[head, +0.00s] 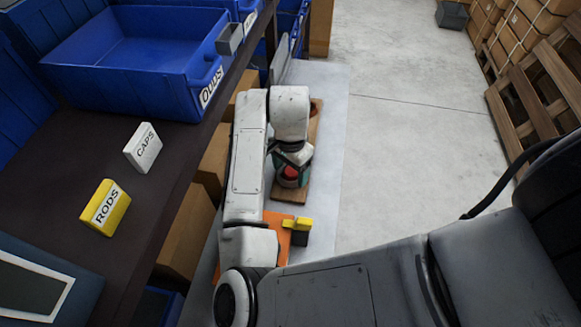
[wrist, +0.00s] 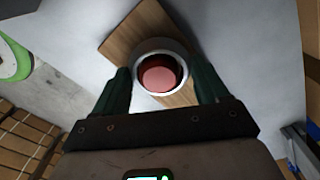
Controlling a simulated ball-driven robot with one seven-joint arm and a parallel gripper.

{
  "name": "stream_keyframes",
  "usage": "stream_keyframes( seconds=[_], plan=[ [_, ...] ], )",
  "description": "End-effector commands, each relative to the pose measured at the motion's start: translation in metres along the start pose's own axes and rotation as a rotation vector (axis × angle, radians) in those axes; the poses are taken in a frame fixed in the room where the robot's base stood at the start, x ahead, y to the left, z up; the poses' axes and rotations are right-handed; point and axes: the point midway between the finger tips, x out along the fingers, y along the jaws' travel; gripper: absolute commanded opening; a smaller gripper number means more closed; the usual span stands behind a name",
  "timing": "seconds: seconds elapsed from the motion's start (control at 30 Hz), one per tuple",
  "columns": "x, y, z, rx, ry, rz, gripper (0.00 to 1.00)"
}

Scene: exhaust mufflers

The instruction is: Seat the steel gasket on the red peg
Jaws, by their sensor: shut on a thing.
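The steel gasket (wrist: 160,44) is a pale grey ring between my gripper's two green fingers in the wrist view. My gripper (wrist: 163,72) is shut on it, one finger on each side. The red peg (wrist: 159,78) shows inside the ring's opening, with a dark gap around it. I cannot tell how high the ring is along the peg. The peg is over a wooden board (wrist: 124,38). In the head view my gripper (head: 292,160) points down over the board (head: 313,140), and red (head: 291,173) shows between the fingers. The gasket is hard to make out there.
An orange item (head: 274,219) and a yellow-and-black block (head: 297,224) lie nearer on the pale surface. A dark shelf at left holds a blue bin (head: 130,85), a CAPS sign (head: 143,147) and a RODS sign (head: 105,207). Clear floor (head: 410,120) lies to the right.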

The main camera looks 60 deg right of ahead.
Motion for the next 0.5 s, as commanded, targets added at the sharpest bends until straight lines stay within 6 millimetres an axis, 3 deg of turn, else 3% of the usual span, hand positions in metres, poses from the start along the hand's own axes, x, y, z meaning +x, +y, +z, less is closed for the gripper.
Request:
stream_keyframes(
  seconds=[0.4, 0.43, 0.5],
  plan=[
    [0.0104, 0.0, 0.0001, 0.0, 0.0, 0.0, 0.44],
    [0.0096, -0.0001, 0.0001, 0.0, 0.0, 0.0, 0.75],
    [0.0093, -0.0001, 0.0001, 0.0, 0.0, 0.0, 0.82]
  ],
)
